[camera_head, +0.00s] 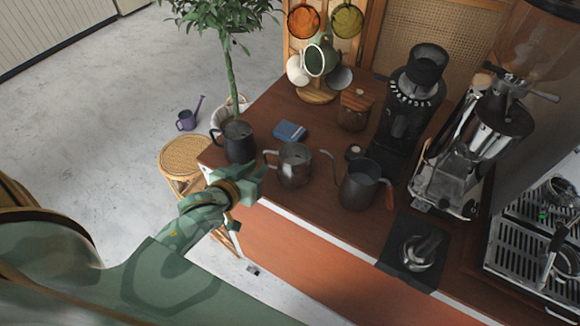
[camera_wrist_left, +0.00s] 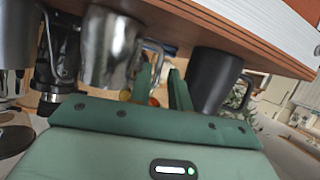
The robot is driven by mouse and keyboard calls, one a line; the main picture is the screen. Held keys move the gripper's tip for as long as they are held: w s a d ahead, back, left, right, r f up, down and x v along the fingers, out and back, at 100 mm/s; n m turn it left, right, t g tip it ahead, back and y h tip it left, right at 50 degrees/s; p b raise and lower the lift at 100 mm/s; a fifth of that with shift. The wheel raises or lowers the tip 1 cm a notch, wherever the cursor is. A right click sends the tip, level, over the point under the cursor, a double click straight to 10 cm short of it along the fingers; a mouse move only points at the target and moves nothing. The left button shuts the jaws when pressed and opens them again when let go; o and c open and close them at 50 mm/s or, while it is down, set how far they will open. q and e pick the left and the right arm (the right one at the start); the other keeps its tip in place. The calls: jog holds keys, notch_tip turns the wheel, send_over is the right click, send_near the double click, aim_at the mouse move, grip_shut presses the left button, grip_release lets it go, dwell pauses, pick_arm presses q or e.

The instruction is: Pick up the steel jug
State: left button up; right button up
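The steel jug (camera_head: 295,166) stands upright on the brown cart top, its handle on the left side. In the left wrist view the steel jug (camera_wrist_left: 108,48) is at the upper left, with its handle reaching toward my fingertips. My left gripper (camera_head: 254,183) is at the cart's front left edge, just left of and in front of the jug. In the wrist view its two fingers (camera_wrist_left: 161,85) stand apart with a gap between them, so it is open. Whether a finger touches the handle cannot be told. My right gripper is not in view.
A dark jug (camera_head: 239,143) stands left of the steel jug, close to my left gripper. A dark gooseneck kettle (camera_head: 358,186) stands to its right. A blue cloth-like item (camera_head: 290,131) and a wooden-lidded jar (camera_head: 355,110) are behind. A rattan stool (camera_head: 183,155) is beside the cart.

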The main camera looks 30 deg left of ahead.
pick_arm(q)
jog(key=x, duration=0.2)
jog(key=shift+w+d+f, duration=0.1)
jog(key=shift+w+f, duration=0.1)
jog(key=shift+w, duration=0.1)
jog(key=b+x, duration=0.1)
jog(key=x, duration=0.3)
jog(key=shift+w+f+b, duration=0.2)
jog(key=shift+w+b, duration=0.05)
jog(key=shift+b, duration=0.05)
jog(key=shift+r, duration=0.1)
grip_shut()
